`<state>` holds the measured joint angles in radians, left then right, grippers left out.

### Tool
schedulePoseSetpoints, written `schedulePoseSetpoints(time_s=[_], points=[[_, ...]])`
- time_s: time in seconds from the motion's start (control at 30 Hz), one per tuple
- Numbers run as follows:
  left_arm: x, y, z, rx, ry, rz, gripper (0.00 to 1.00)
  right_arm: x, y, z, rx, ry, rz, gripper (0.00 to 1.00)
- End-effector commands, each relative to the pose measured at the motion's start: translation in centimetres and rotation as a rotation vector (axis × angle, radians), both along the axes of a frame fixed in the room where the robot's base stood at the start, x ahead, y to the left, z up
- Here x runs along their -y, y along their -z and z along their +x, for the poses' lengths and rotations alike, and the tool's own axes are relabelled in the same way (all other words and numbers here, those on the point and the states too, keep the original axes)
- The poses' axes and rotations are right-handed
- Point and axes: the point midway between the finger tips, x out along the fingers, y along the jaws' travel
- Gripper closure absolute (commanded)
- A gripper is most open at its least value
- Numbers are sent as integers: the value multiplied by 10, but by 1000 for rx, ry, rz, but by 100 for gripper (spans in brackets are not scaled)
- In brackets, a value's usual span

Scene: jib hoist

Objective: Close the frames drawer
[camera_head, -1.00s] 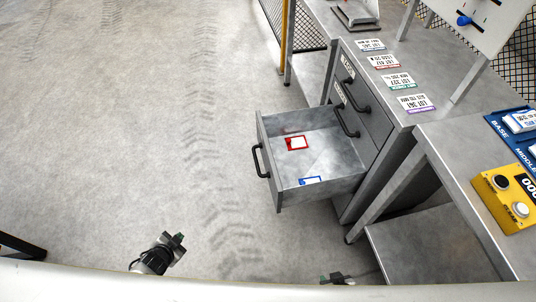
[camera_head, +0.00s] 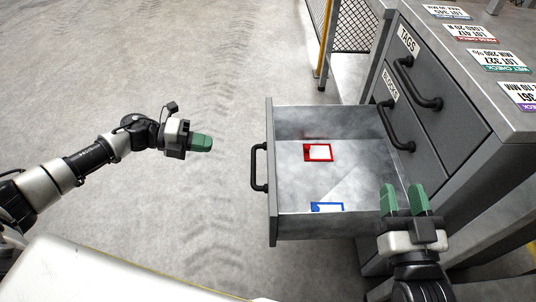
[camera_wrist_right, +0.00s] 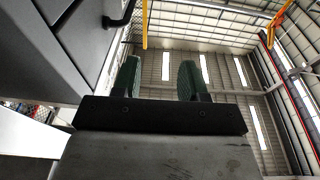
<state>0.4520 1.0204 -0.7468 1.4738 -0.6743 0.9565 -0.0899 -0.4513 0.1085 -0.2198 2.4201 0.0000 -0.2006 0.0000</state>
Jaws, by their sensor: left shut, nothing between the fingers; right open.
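The frames drawer (camera_head: 272,205) is a grey metal drawer, the lowest in the cabinet, pulled well out to the left in the head view. A red-edged frame (camera_head: 318,152) and a blue-edged frame (camera_head: 327,207) lie on its floor. Its black bar handle (camera_head: 258,167) is on the left-facing front. My left gripper (camera_head: 207,143) is shut and empty, left of the handle and apart from it. My right gripper (camera_head: 404,190) is open and empty, overlapping the drawer's near right corner in the picture. The right wrist view also shows its two green fingers (camera_wrist_right: 160,80) apart.
The cabinet's upper drawers, labelled TAGS (camera_head: 409,40) and BLOCKS, are shut, with black handles. Several lot cards (camera_head: 497,60) lie on the bench top. A mesh panel with a yellow post (camera_head: 325,38) stands behind. The floor left of the drawer is clear.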

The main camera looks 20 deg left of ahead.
Motion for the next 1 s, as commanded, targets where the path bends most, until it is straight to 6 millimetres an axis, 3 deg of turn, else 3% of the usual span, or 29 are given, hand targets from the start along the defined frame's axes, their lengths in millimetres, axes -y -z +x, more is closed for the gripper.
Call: schedulePoseSetpoints(time_s=[0.23, 0.7, 1.0], points=[[18, 6, 3, 8, 20, 8, 100, -1, -13, -4, 88, -5, 23, 57], [105, 31, 28, 8, 18, 8, 100, -3, -58, -29, 507, -28, 142, 57], [129, 30, 35, 6, 15, 9, 100, -2, -70, -42, 634, -34, 180, 57]])
